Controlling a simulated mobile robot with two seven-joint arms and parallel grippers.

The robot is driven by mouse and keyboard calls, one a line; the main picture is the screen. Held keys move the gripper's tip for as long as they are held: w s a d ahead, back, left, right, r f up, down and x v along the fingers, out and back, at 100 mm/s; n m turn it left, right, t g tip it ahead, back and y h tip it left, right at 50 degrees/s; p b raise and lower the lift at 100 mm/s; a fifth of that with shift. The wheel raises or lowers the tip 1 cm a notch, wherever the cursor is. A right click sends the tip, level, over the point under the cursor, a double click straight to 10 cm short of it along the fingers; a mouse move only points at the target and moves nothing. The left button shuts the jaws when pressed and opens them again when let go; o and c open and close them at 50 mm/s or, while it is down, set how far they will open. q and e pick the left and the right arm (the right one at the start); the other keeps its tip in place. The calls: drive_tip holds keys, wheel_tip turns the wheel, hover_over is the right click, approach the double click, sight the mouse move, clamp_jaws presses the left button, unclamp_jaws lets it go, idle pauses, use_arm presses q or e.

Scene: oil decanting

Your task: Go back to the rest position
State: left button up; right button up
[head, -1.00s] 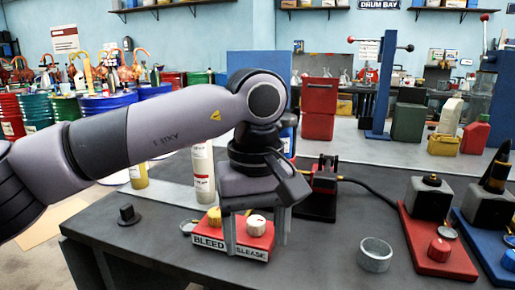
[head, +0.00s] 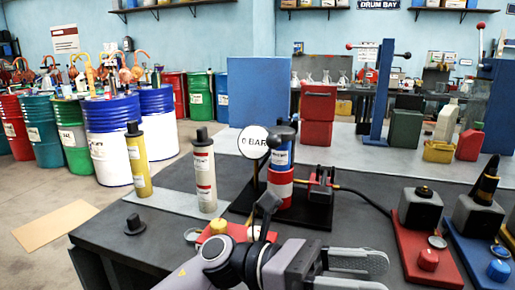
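My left gripper (head: 372,273) is low in the head view, with its arm rising from the bottom edge. Its two fingers point right, with a gap between them and nothing held. It is in front of the table (head: 165,262), overlapping its near part in the picture. The red block with a yellow knob (head: 219,226) is partly hidden behind my arm. A blue and red cylinder (head: 280,185) stands on a black base behind the gripper, beside a round sign reading 0 BAR (head: 252,142). My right gripper is not in view.
A yellow bottle (head: 138,165) and a white bottle (head: 204,175) stand upright at the left. A small black knob (head: 134,224) is near the table's left edge. Red (head: 430,250) and blue (head: 487,252) plates with grey blocks are at the right. Drums stand behind.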

use_arm(q)
drive_tip(key=w+a+f+n+t+h+p, duration=0.1)
drive_tip(key=w+a+n+t+h, duration=0.2)
drive_tip(key=n+t, duration=0.6)
drive_tip(key=w+a+f+n+t+h+p, duration=0.15)
drive_tip(key=w+a+n+t, duration=0.25)
drive_tip(key=n+t, duration=0.5)
drive_tip(key=w+a+f+n+t+y+p, duration=0.15)
drive_tip(key=a+f+n+t+y, duration=0.35)
drive_tip(key=n, duration=0.5)
drive_tip(key=w+a+f+n+t+y, duration=0.25)
drive_tip(key=a+f+n+y, duration=0.35)
drive_tip(key=n, duration=0.4)
drive_tip(key=s+a+f+n+g+y+p, duration=0.1)
drive_tip(key=s+a+f+n+g+y, duration=0.2)
drive_tip(key=f, duration=0.7)
drive_tip(key=s+a+f+n+g+y+p, duration=0.1)
drive_tip(key=s+a+f+n+g+y, duration=0.3)
drive_tip(key=s+a+f+n+y, duration=0.3)
drive_tip(key=s+a+f+n, duration=0.3)
drive_tip(key=s+a+n, duration=0.1)
drive_tip(key=s+n, duration=0.1)
drive_tip(key=shift+s+f, duration=0.25)
drive_tip(key=shift+s, duration=0.5)
drive_tip(key=shift+a+y, duration=0.1)
drive_tip(key=shift+y, duration=0.15)
